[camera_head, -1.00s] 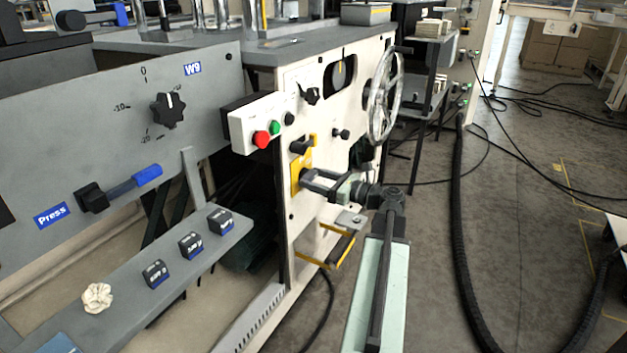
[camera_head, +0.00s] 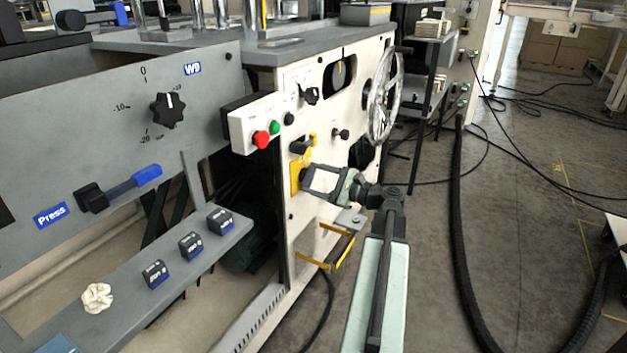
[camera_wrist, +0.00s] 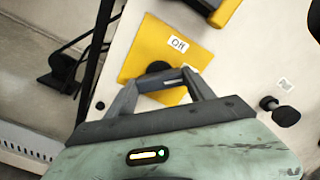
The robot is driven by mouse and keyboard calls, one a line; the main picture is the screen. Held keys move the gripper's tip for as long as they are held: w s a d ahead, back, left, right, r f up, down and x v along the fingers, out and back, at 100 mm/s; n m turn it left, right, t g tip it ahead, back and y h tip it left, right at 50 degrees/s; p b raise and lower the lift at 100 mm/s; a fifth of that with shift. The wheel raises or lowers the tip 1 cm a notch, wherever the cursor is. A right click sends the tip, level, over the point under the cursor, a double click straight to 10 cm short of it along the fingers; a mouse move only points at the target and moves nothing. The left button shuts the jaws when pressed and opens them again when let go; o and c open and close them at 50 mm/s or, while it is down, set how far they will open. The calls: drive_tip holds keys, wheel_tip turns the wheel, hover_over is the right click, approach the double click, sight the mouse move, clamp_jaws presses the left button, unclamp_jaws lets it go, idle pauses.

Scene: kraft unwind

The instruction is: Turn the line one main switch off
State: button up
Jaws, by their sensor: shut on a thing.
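The switch has a yellow plate (camera_head: 297,182) on the cream front of the machine, with a white "Off" label (camera_wrist: 179,44) in the wrist view. Its black round hub (camera_wrist: 158,68) shows in the middle of that plate. My gripper (camera_head: 306,180) reaches the plate from the right. In the wrist view my gripper (camera_wrist: 160,81) has its fingertips shut on the black switch handle, just below the hub. The fingers hide much of the handle, so its exact angle cannot be told.
A black knob (camera_head: 302,147) on yellow sits just above the switch. Red (camera_head: 261,139) and green (camera_head: 275,128) buttons are up left, and a handwheel (camera_head: 385,95) up right. A yellow-edged bracket (camera_head: 341,252) is below. The floor at right is open, with hoses.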

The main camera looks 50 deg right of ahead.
drive_tip(key=n, duration=0.4)
drive_tip(key=shift+s+n, duration=0.1)
drive_tip(key=shift+n, duration=0.2)
drive_tip(key=n, duration=0.4)
drive_tip(key=shift+f+n, duration=0.1)
drive_tip(key=shift+n, duration=0.3)
drive_tip(key=o, duration=1.4)
drive_tip(key=v, duration=0.7)
drive_tip(key=shift+s+d, duration=0.1)
drive_tip(key=shift+s, duration=0.25)
